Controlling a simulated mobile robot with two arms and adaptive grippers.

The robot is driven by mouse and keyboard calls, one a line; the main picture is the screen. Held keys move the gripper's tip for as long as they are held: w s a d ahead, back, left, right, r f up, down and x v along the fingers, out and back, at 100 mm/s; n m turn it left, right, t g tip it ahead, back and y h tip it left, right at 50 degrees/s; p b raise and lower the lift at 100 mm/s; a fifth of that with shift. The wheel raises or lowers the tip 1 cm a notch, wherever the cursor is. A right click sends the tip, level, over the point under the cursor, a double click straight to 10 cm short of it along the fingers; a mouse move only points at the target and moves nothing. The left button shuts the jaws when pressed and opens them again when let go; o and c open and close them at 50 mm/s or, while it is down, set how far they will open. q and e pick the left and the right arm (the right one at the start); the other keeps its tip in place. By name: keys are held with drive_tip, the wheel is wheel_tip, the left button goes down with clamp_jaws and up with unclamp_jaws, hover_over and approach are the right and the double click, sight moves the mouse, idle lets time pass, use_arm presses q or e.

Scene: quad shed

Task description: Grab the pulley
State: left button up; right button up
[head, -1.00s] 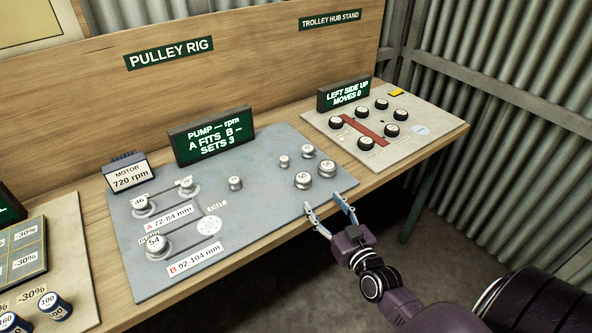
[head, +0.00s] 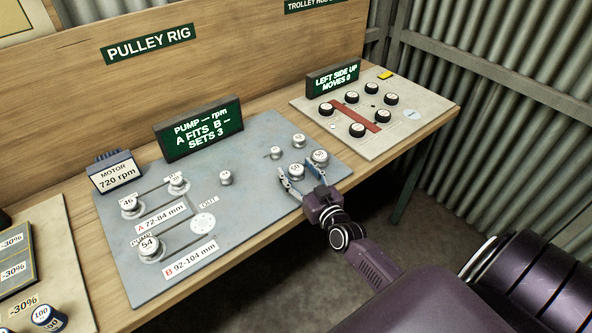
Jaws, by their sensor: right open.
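Several silver pulleys with white numbered tops stand on the grey rig plate (head: 255,203). My right gripper (head: 295,169) is open at the plate's right front edge, with its blue fingers on either side of one pulley (head: 296,170). I cannot tell whether the fingers touch it. Pulleys marked 46 (head: 130,205) and 54 (head: 148,246) sit at the left. My left gripper is not in view.
A green display (head: 202,130) reading "A FITS B –, SETS 3" and a motor box (head: 115,174) stand at the plate's back. A trolley hub board (head: 425,110) with black knobs is to the right. The plate's middle is mostly clear around a lone small pulley (head: 225,178).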

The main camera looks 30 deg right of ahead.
drive_tip(key=shift+w, duration=0.4)
drive_tip(key=c, duration=1.3)
drive_tip(key=shift+c, duration=0.2)
drive_tip(key=shift+r, duration=0.1)
